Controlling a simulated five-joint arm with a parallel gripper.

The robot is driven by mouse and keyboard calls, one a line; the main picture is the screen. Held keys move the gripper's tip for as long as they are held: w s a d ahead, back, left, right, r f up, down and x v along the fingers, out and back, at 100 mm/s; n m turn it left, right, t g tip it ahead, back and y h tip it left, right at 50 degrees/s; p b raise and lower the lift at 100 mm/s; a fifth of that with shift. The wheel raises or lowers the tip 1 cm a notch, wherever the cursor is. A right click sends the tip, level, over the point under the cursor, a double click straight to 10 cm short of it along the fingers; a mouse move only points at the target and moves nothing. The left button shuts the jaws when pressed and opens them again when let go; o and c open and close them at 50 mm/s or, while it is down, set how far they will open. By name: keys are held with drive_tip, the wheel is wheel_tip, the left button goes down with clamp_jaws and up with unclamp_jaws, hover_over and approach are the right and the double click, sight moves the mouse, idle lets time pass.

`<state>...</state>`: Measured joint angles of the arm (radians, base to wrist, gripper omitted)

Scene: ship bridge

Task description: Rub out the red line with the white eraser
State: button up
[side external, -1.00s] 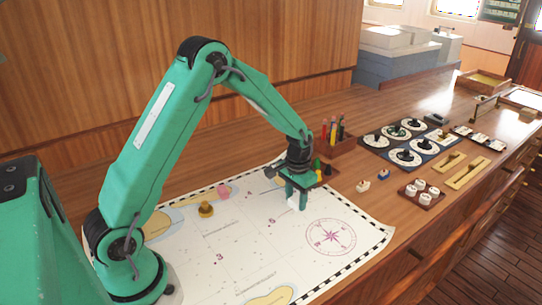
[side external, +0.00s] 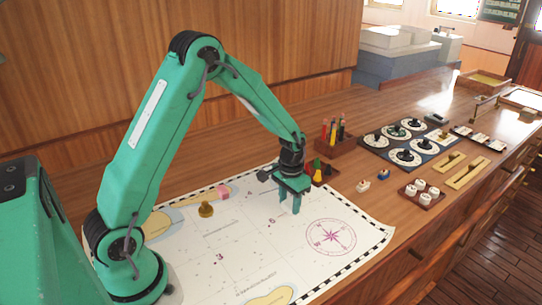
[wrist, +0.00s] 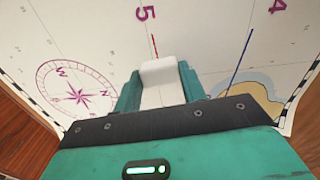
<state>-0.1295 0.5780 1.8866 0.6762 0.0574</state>
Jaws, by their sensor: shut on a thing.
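The white eraser (wrist: 160,72) sits between the two green fingers of my gripper (wrist: 160,86) in the wrist view. The fingers are shut on it. The red line (wrist: 155,45) is a short stroke on the chart just beyond the eraser's far end, near the purple 5. Part of the line may be hidden under the eraser. In the side view my gripper (side external: 288,204) points down at the chart (side external: 253,253), right of its middle. I cannot tell there whether the eraser touches the paper.
A blue line (wrist: 236,62) lies right of the eraser in the wrist view. A brass piece (side external: 206,209) and a pink block (side external: 223,191) stand on the chart's left. A pencil holder (side external: 337,147) and a small tray with coloured pieces (side external: 322,175) stand behind the gripper.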

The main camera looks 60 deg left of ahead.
sight(277, 218)
drive_tip(key=shift+s+f, duration=0.1)
drive_tip(key=shift+s, duration=0.05)
drive_tip(key=shift+s+d, duration=0.1)
drive_tip(key=shift+s, duration=0.95)
drive_tip(key=shift+s, duration=0.15)
drive_tip(key=shift+s, duration=0.9)
drive_tip(key=shift+w, duration=1.25)
drive_tip(key=shift+w, duration=0.1)
drive_tip(key=shift+w, duration=0.9)
drive_tip(key=shift+w, duration=0.1)
